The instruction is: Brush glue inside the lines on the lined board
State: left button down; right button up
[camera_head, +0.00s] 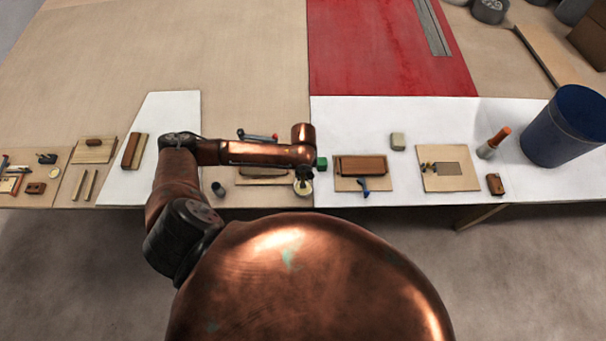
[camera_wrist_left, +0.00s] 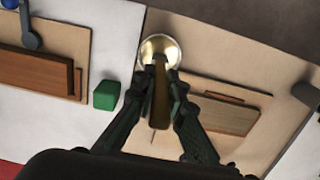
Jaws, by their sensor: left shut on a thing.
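My left gripper (camera_wrist_left: 160,82) is shut on a flat, brownish-gold handle, seemingly the brush (camera_wrist_left: 161,103). The brush's far end is at a round, pale-gold pot (camera_wrist_left: 160,48); I cannot tell whether it is inside or above it. In the head view my arm comes in from the left and ends over the pot (camera_head: 303,187), and the fingers are mostly hidden. A tan board (camera_wrist_left: 185,90) with a brown wooden piece (camera_wrist_left: 228,115) lies beside the gripper. My arm partly covers this board in the head view (camera_head: 250,181). I cannot make out which board carries the lines. My right gripper is not in view.
A green cube (camera_head: 322,162) is close to the gripper's right. The back left of the table is clear.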

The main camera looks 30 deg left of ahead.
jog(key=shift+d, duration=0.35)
pick_arm(q)
jog(key=shift+f+p, duration=0.1)
jog(key=shift+p, duration=0.25)
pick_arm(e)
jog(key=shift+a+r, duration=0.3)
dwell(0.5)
pick_arm(q)
jog(key=shift+s+f+p, duration=0.1)
jog(key=shift+s+p, duration=0.1)
jog(key=shift+p, duration=0.1)
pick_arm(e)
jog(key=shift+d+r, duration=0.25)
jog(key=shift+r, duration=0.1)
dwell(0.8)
pick_arm(q)
jog(key=shift+w+r+p, duration=0.15)
jog(key=shift+r+p, duration=0.75)
jog(key=shift+p, duration=0.2)
notch_tip(320, 180, up, 6)
jog(key=p, duration=0.7)
jog(key=shift+f, duration=0.25)
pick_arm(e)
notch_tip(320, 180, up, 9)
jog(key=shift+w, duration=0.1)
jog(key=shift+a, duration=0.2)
